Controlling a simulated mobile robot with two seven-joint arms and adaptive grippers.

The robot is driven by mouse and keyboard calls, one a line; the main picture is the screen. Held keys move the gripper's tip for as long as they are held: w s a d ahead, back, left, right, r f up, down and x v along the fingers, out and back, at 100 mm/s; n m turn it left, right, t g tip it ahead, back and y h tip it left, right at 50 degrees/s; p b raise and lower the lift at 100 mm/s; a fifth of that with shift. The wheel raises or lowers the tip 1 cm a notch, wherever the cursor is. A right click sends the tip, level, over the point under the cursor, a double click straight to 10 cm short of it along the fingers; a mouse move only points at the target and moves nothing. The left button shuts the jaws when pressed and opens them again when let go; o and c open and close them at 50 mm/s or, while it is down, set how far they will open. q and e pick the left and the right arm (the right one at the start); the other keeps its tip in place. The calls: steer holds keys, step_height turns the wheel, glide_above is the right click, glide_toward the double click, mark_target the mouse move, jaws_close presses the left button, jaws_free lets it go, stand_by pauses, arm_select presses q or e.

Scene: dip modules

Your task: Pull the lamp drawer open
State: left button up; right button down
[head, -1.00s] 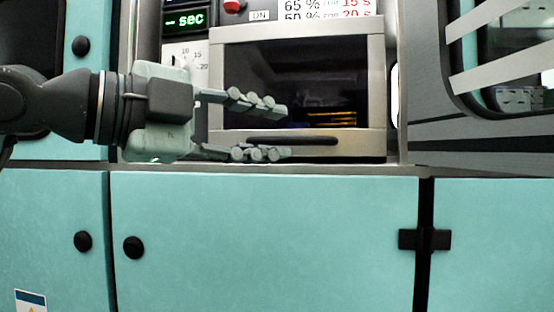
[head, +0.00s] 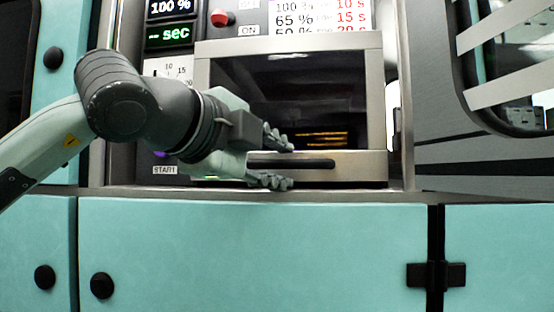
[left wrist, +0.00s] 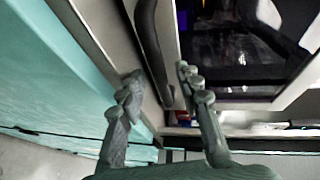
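The lamp drawer has a metal-framed front (head: 375,110) with a dark window, and a long dark handle (head: 318,163) on its lower strip. It appears closed in the head view. My left gripper (head: 284,163) is open at the handle's middle-left, one finger above the handle and one below it in the picture. In the left wrist view the handle (left wrist: 148,42) runs between the two fingers of the left gripper (left wrist: 158,78). Neither finger clearly touches it. My right gripper is in neither view.
A control panel with a red knob (head: 221,18), a dial (head: 168,72) and displays stands left of and above the drawer. A narrow ledge (head: 340,196) and a teal cabinet door (head: 250,250) lie below. A striped grey panel (head: 440,110) is at right.

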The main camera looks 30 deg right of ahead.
arm_select(q)
steer(key=shift+c, duration=0.5)
jaws_close()
steer(key=shift+a, duration=0.1)
